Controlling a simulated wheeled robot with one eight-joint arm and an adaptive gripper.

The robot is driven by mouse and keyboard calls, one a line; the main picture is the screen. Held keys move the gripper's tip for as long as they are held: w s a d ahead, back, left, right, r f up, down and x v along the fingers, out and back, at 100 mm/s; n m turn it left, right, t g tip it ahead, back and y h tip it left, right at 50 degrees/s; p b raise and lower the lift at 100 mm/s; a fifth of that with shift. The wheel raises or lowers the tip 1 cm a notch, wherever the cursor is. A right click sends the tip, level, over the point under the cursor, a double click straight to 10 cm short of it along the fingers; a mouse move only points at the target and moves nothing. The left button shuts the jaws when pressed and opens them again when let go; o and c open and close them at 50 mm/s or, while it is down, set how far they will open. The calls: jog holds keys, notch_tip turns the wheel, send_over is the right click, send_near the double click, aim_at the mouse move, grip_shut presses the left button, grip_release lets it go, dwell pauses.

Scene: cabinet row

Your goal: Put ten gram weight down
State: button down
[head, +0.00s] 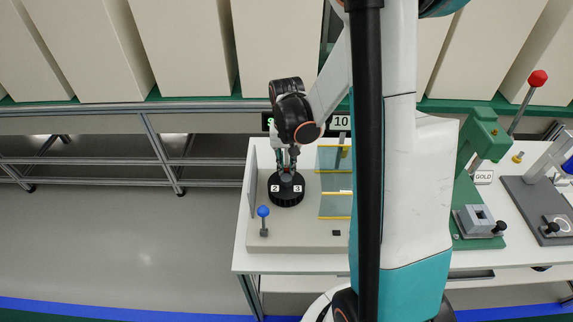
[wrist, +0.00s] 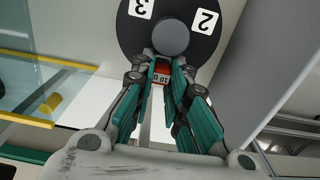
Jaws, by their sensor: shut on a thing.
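My gripper (wrist: 168,66) is shut on a small red weight (wrist: 161,74), whose white label reads 10 g upside down in the wrist view. Past the fingertips lies a black round turntable (wrist: 128,32) with a grey centre knob (wrist: 171,38) and white tags 2 and 3. In the head view my gripper (head: 287,164) points down just above the turntable (head: 287,197). The weight is too small and covered to make out there. I cannot tell whether it touches the turntable.
The turntable sits in a pale bench station with glass panels (head: 336,205) edged in yellow on its right. A blue-knobbed lever (head: 263,212) stands at the front left. A green press with a red-knobbed lever (head: 537,79) and a GOLD sign (head: 483,177) are farther right.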

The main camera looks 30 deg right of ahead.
aim_at(286, 166)
jog(key=shift+f, duration=0.15)
jog(key=c, duration=1.6)
grip_release()
notch_tip(286, 166, up, 12)
jog(key=p, duration=0.4)
jog(key=a+r+n+t, duration=0.2)
jog(key=a+r+n, duration=0.1)
jog(key=a+r, duration=0.35)
jog(key=s+a+r+n+t, duration=0.1)
jog(key=s+a+r, duration=0.1)
jog(key=s, duration=0.2)
jog(key=s+a+r+n+t, duration=0.1)
jog(key=s+a+r+t, duration=0.1)
jog(key=s+a, duration=0.1)
jog(key=s+a+r+n+t, duration=0.1)
jog(key=s+a+r+t, duration=0.1)
jog(key=s, duration=0.4)
jog(key=shift+a+r+n, duration=0.15)
jog(key=shift+a+n, duration=0.2)
jog(key=shift+n, duration=0.05)
